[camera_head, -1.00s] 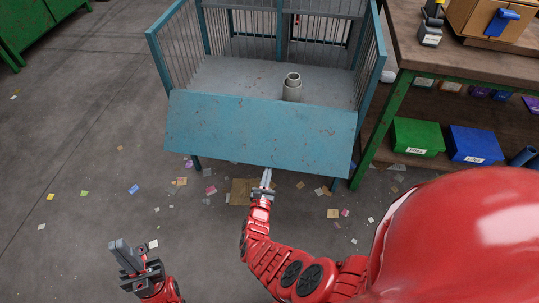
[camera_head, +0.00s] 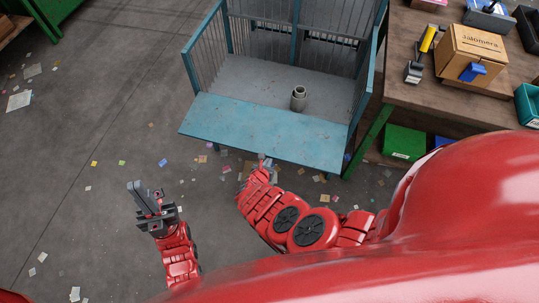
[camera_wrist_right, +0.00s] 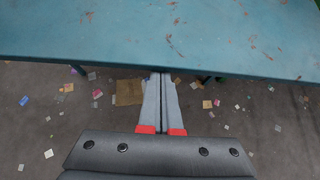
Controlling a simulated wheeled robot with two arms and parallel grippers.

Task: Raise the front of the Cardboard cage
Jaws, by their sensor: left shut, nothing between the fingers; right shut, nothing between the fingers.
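The cage (camera_head: 228,66) is a blue metal frame with barred sides and a grey floor. Its blue front panel (camera_head: 262,130) is folded down and juts out toward me. The panel's scratched surface fills the top of the right wrist view (camera_wrist_right: 160,30). My right gripper (camera_head: 264,160) is shut and empty at the panel's outer edge. In the right wrist view, its fingertips (camera_wrist_right: 161,76) meet that edge and seem to reach just under it; contact is unclear. My left gripper (camera_head: 134,186) is shut and empty, over open floor left of the panel.
A grey cylindrical part (camera_head: 298,98) stands on the cage floor. A workbench (camera_head: 425,95) with a cardboard box (camera_head: 470,52) stands close to the cage's right, with a green bin (camera_head: 404,143) below. Paper scraps litter the floor. The left side is clear.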

